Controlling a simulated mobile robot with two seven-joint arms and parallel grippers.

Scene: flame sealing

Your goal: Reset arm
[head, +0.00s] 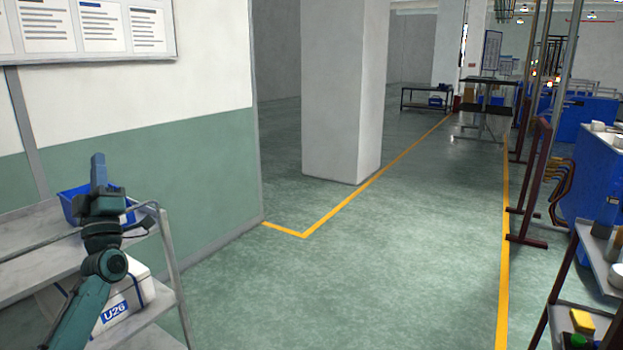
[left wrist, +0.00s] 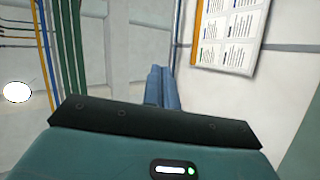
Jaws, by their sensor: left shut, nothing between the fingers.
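My left gripper (head: 98,170) is raised at the lower left of the head view, pointing up, with its arm coming in from the bottom left. In the left wrist view its fingers (left wrist: 163,88) are together and hold nothing. In the head view it is in front of a blue bin (head: 73,206) on the upper shelf of a grey rack (head: 40,252), hiding part of the bin. I cannot tell whether they touch. My right gripper is not in view.
A white box marked U26 (head: 136,292) sits on the rack's lower shelf. A white pillar (head: 342,90) stands ahead. A shelf with small items (head: 597,262) is at the right edge. The green floor (head: 390,265) between is clear, with yellow lines.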

